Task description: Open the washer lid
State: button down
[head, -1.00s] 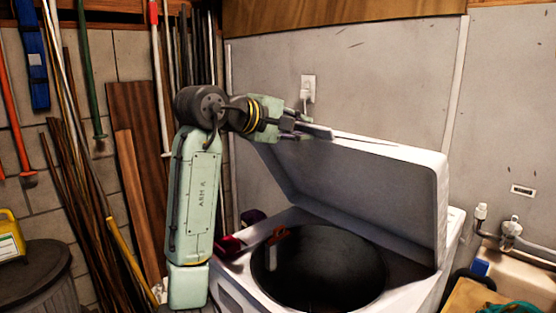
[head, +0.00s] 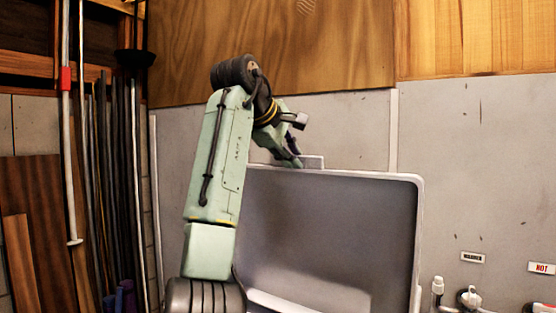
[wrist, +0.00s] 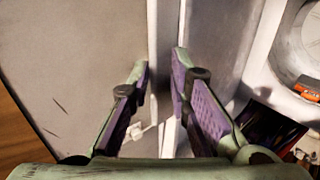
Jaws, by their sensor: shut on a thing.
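The washer lid (head: 330,220) stands raised, close to upright, with its grey inner face toward the head camera. My gripper (head: 292,158) is at the lid's top edge, left of its middle, shut on that edge. In the wrist view my gripper (wrist: 161,64) has its two purple-padded fingers on either side of the lid's pale edge (wrist: 165,25). The round washer opening (wrist: 307,40) shows partly at the upper right of the wrist view. Most of the washer body is outside the head view.
The grey wall (head: 350,130) stands close behind the lid. Pipes and a tap (head: 468,298) are on the wall at the right. Long poles (head: 110,190) and boards (head: 35,230) lean at the left. A red thing (wrist: 308,92) lies near the washer opening.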

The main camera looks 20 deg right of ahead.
jog(key=shift+w+d+f, duration=0.3)
jog(key=shift+w+d, duration=0.05)
jog(key=shift+d, duration=0.15)
jog(key=c, duration=1.7)
grip_release()
jog(key=shift+d, duration=0.1)
jog(key=shift+w, duration=0.1)
jog(key=shift+r, duration=0.1)
jog(key=v, duration=1.2)
jog(key=shift+d+r, duration=0.1)
jog(key=shift+r, duration=0.05)
